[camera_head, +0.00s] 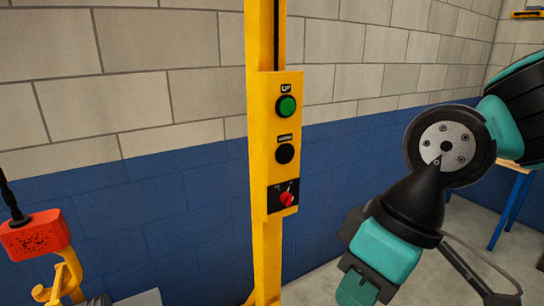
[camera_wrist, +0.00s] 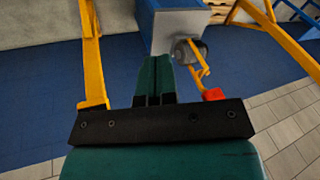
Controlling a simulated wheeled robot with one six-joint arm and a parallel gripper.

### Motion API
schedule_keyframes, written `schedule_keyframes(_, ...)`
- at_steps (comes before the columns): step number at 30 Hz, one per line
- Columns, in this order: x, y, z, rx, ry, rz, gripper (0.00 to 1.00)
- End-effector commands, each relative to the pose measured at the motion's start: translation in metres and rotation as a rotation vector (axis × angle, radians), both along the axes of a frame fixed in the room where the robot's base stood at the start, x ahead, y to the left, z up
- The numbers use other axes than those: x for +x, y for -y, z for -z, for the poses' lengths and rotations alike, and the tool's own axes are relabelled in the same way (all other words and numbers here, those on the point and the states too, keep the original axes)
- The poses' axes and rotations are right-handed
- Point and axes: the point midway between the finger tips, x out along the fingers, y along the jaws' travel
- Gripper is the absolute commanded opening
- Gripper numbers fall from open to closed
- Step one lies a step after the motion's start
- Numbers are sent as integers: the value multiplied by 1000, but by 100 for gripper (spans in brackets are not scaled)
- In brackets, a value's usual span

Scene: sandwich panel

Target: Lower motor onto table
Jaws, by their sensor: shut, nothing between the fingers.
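A yellow control panel (camera_head: 280,170) stands upright on a yellow post in the head view. It has a green button (camera_head: 286,106) labelled UP, a black button (camera_head: 284,154) with a blurred label, and a red rotary switch (camera_head: 287,199). A red hoist block (camera_head: 36,236) with a yellow hook (camera_head: 66,276) hangs at the left. A grey rounded shape, apparently the motor (camera_wrist: 187,50), shows by the hook in the wrist view. Whether it touches the blue-grey table (camera_wrist: 163,32) is unclear. My gripper (camera_head: 357,289) is shut and empty, right of and below the panel, touching nothing visible; it shows in the wrist view (camera_wrist: 154,76).
A brick wall (camera_head: 160,90), painted blue below, stands behind the post. A wooden-topped bench with blue legs (camera_head: 512,205) stands at the far right. Yellow beams (camera_wrist: 275,35) cross the wrist view's upper right. Open space separates my gripper and the panel.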

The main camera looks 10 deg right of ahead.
Motion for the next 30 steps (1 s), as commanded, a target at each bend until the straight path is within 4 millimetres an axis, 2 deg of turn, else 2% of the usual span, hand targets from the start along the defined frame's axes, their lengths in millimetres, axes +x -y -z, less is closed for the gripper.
schedule_keyframes(7, 2, -1, 1, 7, -2, 14, 0)
schedule_keyframes(11, 19, -16, 10, 97, -27, 169, 0)
schedule_keyframes(14, 50, -33, 19, 268, -96, 446, 0)
schedule_keyframes(17, 94, -45, 22, 532, -239, 829, 0)
schedule_keyframes(19, 129, -44, 20, 750, -386, 1111, 0)
schedule_keyframes(22, 177, -24, 15, 1081, -635, 1470, 0)
schedule_keyframes(24, 206, -1, 12, 1306, -820, 1666, 0)
schedule_keyframes(27, 234, 36, 10, 1597, -1059, 1853, 0)
schedule_keyframes(30, 250, 67, 11, 1812, -1240, 1944, 0)
